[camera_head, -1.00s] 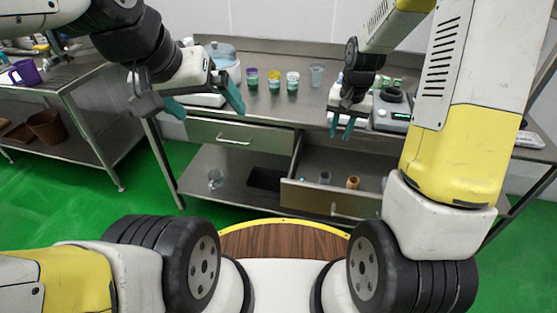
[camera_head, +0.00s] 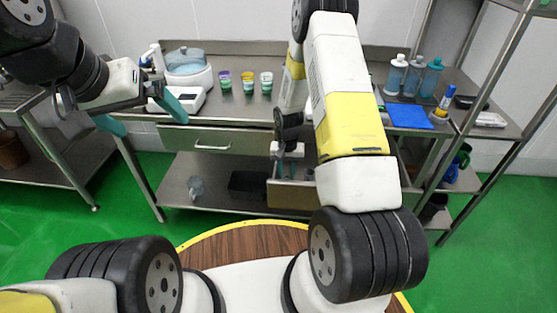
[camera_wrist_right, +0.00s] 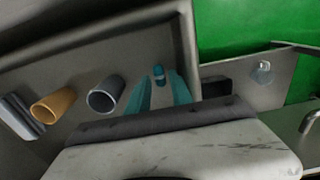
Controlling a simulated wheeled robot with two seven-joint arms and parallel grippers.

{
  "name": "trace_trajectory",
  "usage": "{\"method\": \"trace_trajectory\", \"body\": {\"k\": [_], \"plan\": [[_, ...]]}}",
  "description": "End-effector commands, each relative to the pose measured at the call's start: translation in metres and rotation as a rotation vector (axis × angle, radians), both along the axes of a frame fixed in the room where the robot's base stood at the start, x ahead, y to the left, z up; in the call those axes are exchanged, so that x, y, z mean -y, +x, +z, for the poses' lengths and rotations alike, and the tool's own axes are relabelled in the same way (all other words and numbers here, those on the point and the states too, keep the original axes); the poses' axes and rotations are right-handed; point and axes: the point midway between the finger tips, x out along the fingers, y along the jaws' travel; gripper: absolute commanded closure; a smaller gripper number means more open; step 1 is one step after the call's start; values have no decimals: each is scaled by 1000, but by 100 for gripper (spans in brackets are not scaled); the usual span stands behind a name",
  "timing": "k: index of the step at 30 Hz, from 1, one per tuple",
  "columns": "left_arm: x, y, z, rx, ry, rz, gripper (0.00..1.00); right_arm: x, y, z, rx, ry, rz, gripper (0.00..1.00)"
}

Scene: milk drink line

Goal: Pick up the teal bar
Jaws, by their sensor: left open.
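The teal bar (camera_wrist_right: 159,74) shows in the right wrist view as a small rounded teal piece with a dark band, inside the open drawer. My right gripper (camera_wrist_right: 163,92) is open, with its teal fingers on either side of the bar's line and the bar between or just beyond the tips. Whether they touch it I cannot tell. In the head view my right gripper (camera_head: 287,168) is down at the open drawer (camera_head: 290,194), where the arm hides much of the inside. My left gripper (camera_head: 146,116) is open and empty in front of the counter's left part.
An orange cup (camera_wrist_right: 53,106) and a grey cup (camera_wrist_right: 105,94) lie in the drawer beside my right gripper. Several small cups, a white device (camera_head: 186,98) and a blue mat (camera_head: 409,115) are on the counter (camera_head: 225,113). Bottles stand at the right.

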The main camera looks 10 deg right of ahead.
Motion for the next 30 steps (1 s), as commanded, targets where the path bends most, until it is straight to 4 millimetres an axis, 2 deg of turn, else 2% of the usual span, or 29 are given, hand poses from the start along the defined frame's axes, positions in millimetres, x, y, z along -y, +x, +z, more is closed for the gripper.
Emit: {"method": "trace_trajectory", "body": {"k": [3,11,15,26,30], "plan": [[0,0,0,0,0,0,0,0,0,-12,1,0,0,74],[0,0,0,0,0,0,0,0,0,-14,1,1,0,74],[0,0,0,0,0,0,0,0,0,-14,1,1,0,99],[0,0,0,0,0,0,0,0,0,-13,2,0,0,100],[0,0,0,0,0,0,0,0,1,2,4,0,0,100]]}}
